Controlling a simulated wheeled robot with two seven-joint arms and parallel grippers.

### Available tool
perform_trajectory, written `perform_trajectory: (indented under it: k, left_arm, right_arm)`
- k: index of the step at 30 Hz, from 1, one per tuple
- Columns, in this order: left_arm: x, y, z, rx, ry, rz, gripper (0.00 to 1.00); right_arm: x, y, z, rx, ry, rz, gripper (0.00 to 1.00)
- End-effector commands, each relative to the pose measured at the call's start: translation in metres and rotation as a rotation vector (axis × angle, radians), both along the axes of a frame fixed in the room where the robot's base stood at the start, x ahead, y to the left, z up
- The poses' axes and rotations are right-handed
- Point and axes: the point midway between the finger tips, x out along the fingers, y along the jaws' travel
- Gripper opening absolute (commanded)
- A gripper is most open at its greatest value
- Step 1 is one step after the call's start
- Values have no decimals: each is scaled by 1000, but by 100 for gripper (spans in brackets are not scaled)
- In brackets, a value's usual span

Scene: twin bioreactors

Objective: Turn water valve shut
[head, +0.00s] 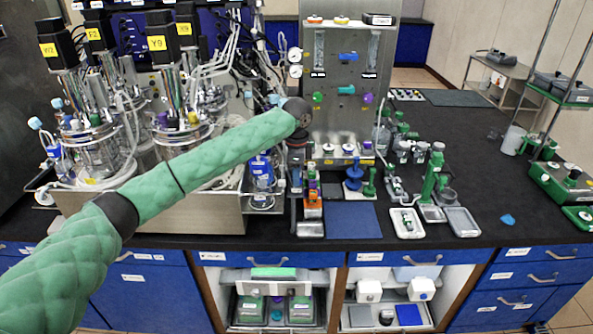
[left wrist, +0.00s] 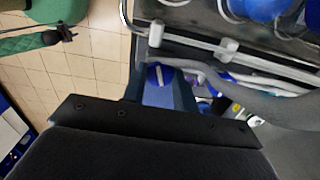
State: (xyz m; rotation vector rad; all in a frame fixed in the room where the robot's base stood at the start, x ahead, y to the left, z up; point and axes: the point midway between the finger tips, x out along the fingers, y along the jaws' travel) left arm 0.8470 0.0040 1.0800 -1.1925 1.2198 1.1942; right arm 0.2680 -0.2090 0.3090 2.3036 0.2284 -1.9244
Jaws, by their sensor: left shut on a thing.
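My left gripper is mostly hidden in the head view behind the dark end of my left wrist (head: 298,112), in front of the left edge of the steel panel (head: 345,130). In the left wrist view my left gripper (left wrist: 160,88) is shut at a round blue knob with a white stripe, which looks like the water valve (left wrist: 158,74). The knob sits at the fingertips; the exact contact is hard to see. In the head view my wrist hides this spot. My right gripper is in neither view.
Left of my wrist stand glass bioreactors (head: 95,150) with many hoses. White tubes (left wrist: 190,65) run close beside the fingers. The panel carries a green knob (head: 318,97), a teal handle (head: 346,90) and a purple knob (head: 367,98).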

Motion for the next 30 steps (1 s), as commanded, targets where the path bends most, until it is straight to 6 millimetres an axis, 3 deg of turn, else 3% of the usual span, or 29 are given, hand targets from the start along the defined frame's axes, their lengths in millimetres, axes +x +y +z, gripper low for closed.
perform_trajectory:
  k: [15, 30]
  left_arm:
    - [1, 0, 2, 0, -4, -328, 6]
    - [1, 0, 2, 0, -4, -386, 6]
  right_arm:
    - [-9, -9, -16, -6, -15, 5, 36]
    - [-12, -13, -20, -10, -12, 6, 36]
